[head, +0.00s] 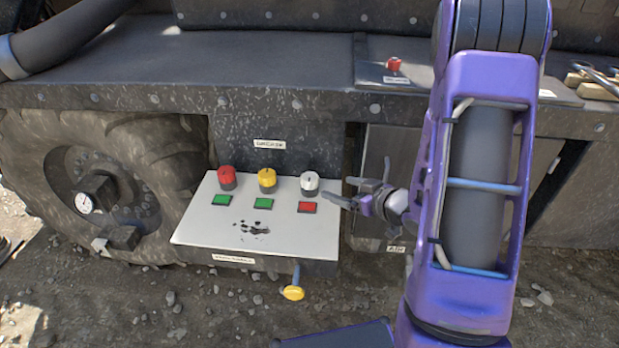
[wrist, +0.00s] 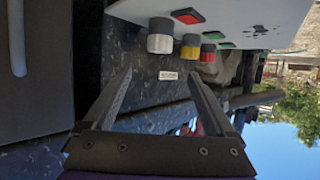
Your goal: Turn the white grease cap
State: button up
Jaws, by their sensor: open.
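The white grease cap (head: 310,183) is the rightmost of three caps on the pale sloping panel (head: 205,236). It has a dark base and a red square beneath it. In the wrist view the white cap (wrist: 160,43) shows near the top centre, ahead of the finger gap. My gripper (head: 343,190) is just to the right of the white cap in the head view. Its fingers (wrist: 160,74) are spread apart with nothing between them. They appear clear of the cap.
The yellow cap (head: 267,178) and red cap (head: 226,177) stand left of the white one. Green squares (head: 263,203) lie beneath them. A yellow knob (head: 293,293) hangs below the panel. A big tyre (head: 100,185) is at left, and a dark ledge (head: 250,75) runs above.

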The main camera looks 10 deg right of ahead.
aim_at(312, 178)
jog(key=b+x, duration=0.1)
jog(key=x, duration=1.3)
jog(key=shift+d+f, duration=0.1)
jog(key=c, duration=1.4)
jog(key=shift+o, duration=0.2)
